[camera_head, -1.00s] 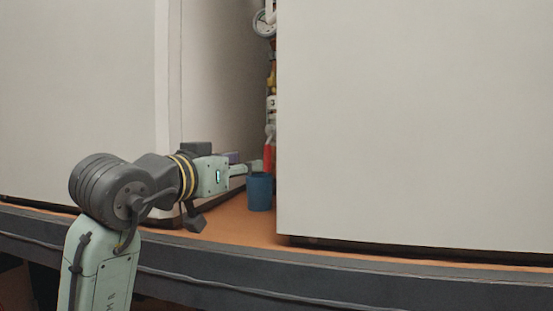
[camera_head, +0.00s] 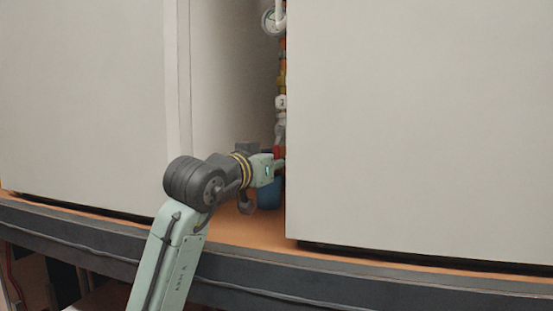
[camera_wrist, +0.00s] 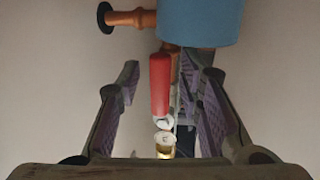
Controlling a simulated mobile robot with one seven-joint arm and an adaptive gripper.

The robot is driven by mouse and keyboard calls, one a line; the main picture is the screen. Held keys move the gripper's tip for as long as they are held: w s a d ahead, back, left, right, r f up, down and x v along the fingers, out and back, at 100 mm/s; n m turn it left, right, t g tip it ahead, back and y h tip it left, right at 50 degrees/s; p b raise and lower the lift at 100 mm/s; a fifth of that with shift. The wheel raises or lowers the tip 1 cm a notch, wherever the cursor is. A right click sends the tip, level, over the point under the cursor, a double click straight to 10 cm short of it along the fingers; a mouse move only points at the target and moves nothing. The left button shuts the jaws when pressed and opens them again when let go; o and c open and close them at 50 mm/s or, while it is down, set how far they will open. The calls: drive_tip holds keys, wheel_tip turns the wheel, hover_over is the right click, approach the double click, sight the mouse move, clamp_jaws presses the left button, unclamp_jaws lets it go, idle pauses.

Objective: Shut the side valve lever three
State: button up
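A red lever handle (camera_wrist: 160,84) stands out from a pale valve fitting with a brass part (camera_wrist: 165,145) in the wrist view. My gripper (camera_wrist: 168,78) is open, with one purple-padded finger on each side of the red handle. I see a gap between the handle and the left finger; the right finger is closer, and I cannot tell if it touches. In the head view my gripper (camera_head: 277,165) is in the gap between two white cabinets, at the red lever (camera_head: 278,152), which it partly hides. The lever's number is not readable.
The right white cabinet (camera_head: 420,120) stands close beside my gripper and hides part of the piping. A blue container (camera_head: 269,193) is just below my gripper; a blue body (camera_wrist: 200,20) also shows in the wrist view. A gauge (camera_head: 271,22) sits higher up.

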drive_tip(key=shift+c, duration=0.3)
clamp_jaws()
idle(0.5)
